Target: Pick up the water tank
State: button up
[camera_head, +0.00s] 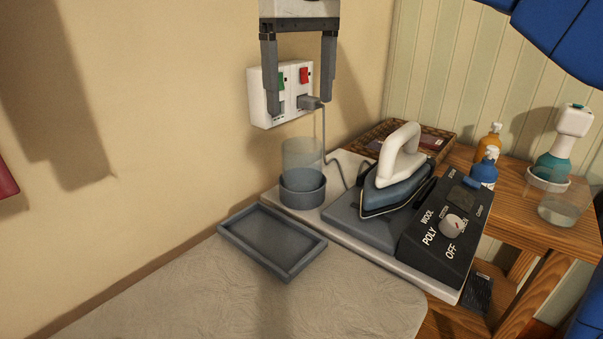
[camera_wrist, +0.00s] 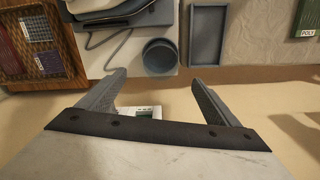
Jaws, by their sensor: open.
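The water tank (camera_head: 302,155) appears to be the clear, upright cylinder in a round grey holder (camera_head: 302,190) at the back left of the ironing station. In the wrist view the round holder (camera_wrist: 160,57) shows from above; the clear tank is hard to make out there. My gripper (camera_head: 298,110) is open and empty, with its fingers pointing down. In the head view it appears above the tank, in front of the wall socket. In the wrist view my gripper (camera_wrist: 159,77) has its fingertips on either side of the holder's near edge, apart from it.
A white-and-blue iron (camera_head: 395,172) rests beside the holder, near a black control panel (camera_head: 445,228). A grey cord runs to the wall socket (camera_head: 280,92). An empty grey tray (camera_head: 271,240) lies in front. Bottles (camera_head: 487,155) and a clear cup (camera_head: 562,208) stand right.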

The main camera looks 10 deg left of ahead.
aim_at(303, 158)
jog(key=shift+s+d+f, duration=0.1)
jog(key=shift+f, duration=3.3)
jog(key=shift+s+d+f, duration=0.1)
jog(key=shift+f, duration=3.25)
jog(key=c, duration=1.2)
